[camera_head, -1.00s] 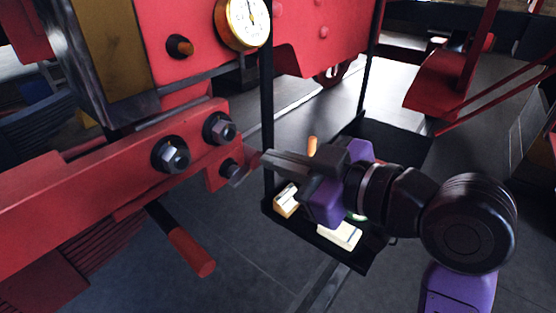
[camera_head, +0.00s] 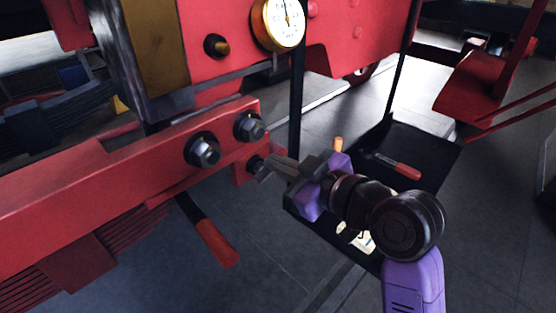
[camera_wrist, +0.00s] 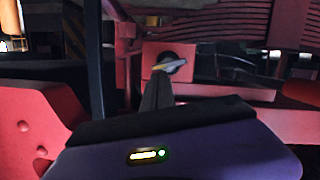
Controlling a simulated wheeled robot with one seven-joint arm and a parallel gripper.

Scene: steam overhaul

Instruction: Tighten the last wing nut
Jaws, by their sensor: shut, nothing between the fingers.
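The wing nut (camera_head: 264,173) sits on a dark stud on a small red block at the right end of the red bar. In the wrist view the wing nut (camera_wrist: 172,64) shows a thin metal wing, slightly tilted, in front of a dark round washer. My gripper (camera_head: 272,163) has its fingers together with nothing between them. Its tips are right beside the wing nut from the right; whether they touch it I cannot tell. In the wrist view my gripper (camera_wrist: 162,78) points at the nut, its tips just below the wing.
A black tray (camera_head: 432,168) with a red-handled tool (camera_head: 405,170) lies behind my arm. A gauge (camera_head: 282,20) and a thin black post (camera_head: 296,100) stand above.

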